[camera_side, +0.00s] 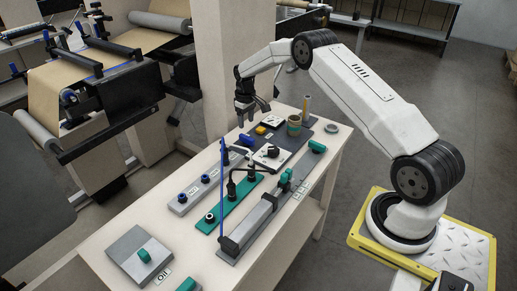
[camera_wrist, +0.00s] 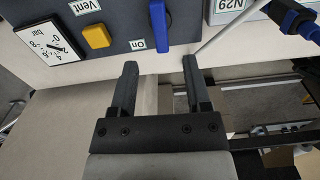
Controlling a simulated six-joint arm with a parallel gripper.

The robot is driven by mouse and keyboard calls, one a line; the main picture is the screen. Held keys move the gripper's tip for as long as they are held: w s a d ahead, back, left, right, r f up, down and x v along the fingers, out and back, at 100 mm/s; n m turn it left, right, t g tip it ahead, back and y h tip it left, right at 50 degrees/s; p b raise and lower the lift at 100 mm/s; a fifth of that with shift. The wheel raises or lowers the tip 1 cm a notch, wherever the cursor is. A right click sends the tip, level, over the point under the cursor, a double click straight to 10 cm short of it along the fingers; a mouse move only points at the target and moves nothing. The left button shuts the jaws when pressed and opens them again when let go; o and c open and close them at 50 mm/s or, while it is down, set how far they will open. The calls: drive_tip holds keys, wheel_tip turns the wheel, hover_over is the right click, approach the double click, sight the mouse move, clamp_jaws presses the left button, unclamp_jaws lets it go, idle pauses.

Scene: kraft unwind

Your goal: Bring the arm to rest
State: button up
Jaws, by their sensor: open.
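My gripper (camera_side: 251,117) hangs at the far end of the white workbench (camera_side: 187,236) in the side view, fingers pointing down. In the wrist view its two dark fingers (camera_wrist: 158,75) are spread apart with nothing between them. Beyond the fingertips is a dark panel (camera_wrist: 112,16) with a blue lever (camera_wrist: 160,22) marked "On", a yellow button (camera_wrist: 96,36) marked "Vent" and a white pressure gauge (camera_wrist: 50,40). The fingers look apart from these parts. My arm arches over from the right.
An unwind machine with brown paper (camera_side: 92,68) stands left; a pale column (camera_side: 232,60) rises behind.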

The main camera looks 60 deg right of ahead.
drive_tip(key=shift+a+r, duration=0.3)
drive_tip(key=shift+a, duration=0.05)
drive_tip(key=s+a+r+t, duration=0.1)
drive_tip(key=s+a+r, duration=0.3)
drive_tip(key=a, duration=0.3)
drive_tip(key=s+a+r, duration=0.4)
drive_tip(key=s+a, duration=0.1)
drive_tip(key=a, duration=0.2)
drive_tip(key=s+a+r, duration=0.1)
drive_tip(key=s+a, duration=0.3)
drive_tip(key=s, duration=0.5)
drive_tip(key=s+a+r+t, duration=0.1)
drive_tip(key=s+a, duration=0.3)
drive_tip(key=s, duration=0.5)
drive_tip(key=shift+s+a+n+t, duration=0.2)
drive_tip(key=shift+a+n+t, duration=0.1)
drive_tip(key=shift+a, duration=0.1)
